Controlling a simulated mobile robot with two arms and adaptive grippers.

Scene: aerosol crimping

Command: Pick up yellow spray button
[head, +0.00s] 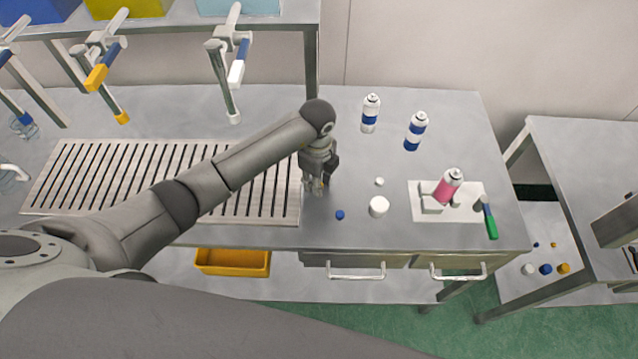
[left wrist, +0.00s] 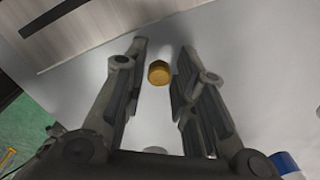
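The yellow spray button (left wrist: 159,73) is a small yellow cap on the grey tabletop. In the left wrist view it lies between the two fingers of my left gripper (left wrist: 162,48), with a visible gap on each side. The fingers are open and empty. In the head view my left gripper (head: 315,188) points down at the table, just right of the slatted rack. There the button is mostly hidden by the fingers. My right gripper does not show.
Near the left gripper are a blue button (head: 340,215), a white cap (head: 379,206) and a small white button (head: 379,182). Two blue-and-white cans (head: 371,113) (head: 415,131) stand behind. A pink can (head: 448,187) sits in a holder at right, beside a green-handled tool (head: 490,222).

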